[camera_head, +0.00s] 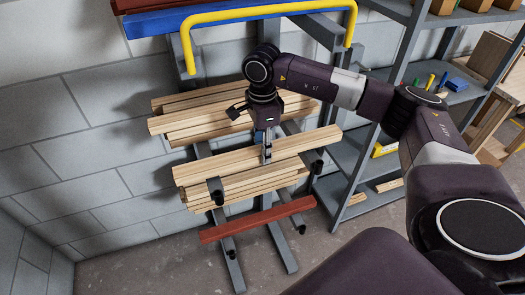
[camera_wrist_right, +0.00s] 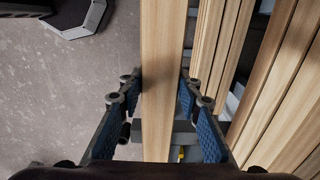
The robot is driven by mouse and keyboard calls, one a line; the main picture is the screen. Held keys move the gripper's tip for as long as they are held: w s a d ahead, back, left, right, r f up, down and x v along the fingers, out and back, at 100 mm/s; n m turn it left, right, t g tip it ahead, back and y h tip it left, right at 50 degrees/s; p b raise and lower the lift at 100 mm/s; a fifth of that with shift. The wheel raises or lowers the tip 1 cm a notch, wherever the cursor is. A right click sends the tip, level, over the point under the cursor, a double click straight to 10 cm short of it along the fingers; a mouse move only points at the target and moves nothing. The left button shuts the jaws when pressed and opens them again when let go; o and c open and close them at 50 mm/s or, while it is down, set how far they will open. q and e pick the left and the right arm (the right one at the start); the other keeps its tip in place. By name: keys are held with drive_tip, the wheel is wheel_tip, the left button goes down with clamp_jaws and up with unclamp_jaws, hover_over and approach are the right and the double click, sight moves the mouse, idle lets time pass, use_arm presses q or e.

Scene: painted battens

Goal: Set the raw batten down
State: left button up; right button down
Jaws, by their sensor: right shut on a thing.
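My right gripper (camera_head: 266,150) is shut on a pale raw wood batten (camera_head: 210,168), near its middle. The batten slants up slightly to the right at the front of the grey rack (camera_head: 230,262). Several raw battens (camera_head: 236,189) lie on the rack's middle arms, just below and behind the held one. I cannot tell whether it touches them. In the right wrist view the held batten (camera_wrist_right: 162,45) runs between the blue-padded fingers, with a gap to the battens (camera_wrist_right: 240,50) at its right. My left gripper is out of view.
More raw battens (camera_head: 185,115) lie on a higher level. A red batten (camera_head: 258,219) lies on the lowest arms; a blue batten (camera_head: 240,14) is at the top, behind a yellow bar (camera_head: 255,13). Grey shelving (camera_head: 345,165) stands at right. Bare floor (camera_head: 150,265) shows in front.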

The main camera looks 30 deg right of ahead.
drive_tip(key=shift+f+p, duration=0.3)
drive_tip(key=shift+f, duration=0.85)
drive_tip(key=c, duration=1.4)
unclamp_jaws()
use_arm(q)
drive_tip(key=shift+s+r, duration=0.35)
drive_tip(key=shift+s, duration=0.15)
use_arm(e)
drive_tip(key=shift+s, duration=0.1)
drive_tip(key=shift+r, duration=0.45)
use_arm(q)
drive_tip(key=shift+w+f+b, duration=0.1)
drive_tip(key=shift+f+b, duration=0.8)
drive_tip(key=shift+b, duration=0.25)
use_arm(e)
wheel_tip(320, 180, up, 7)
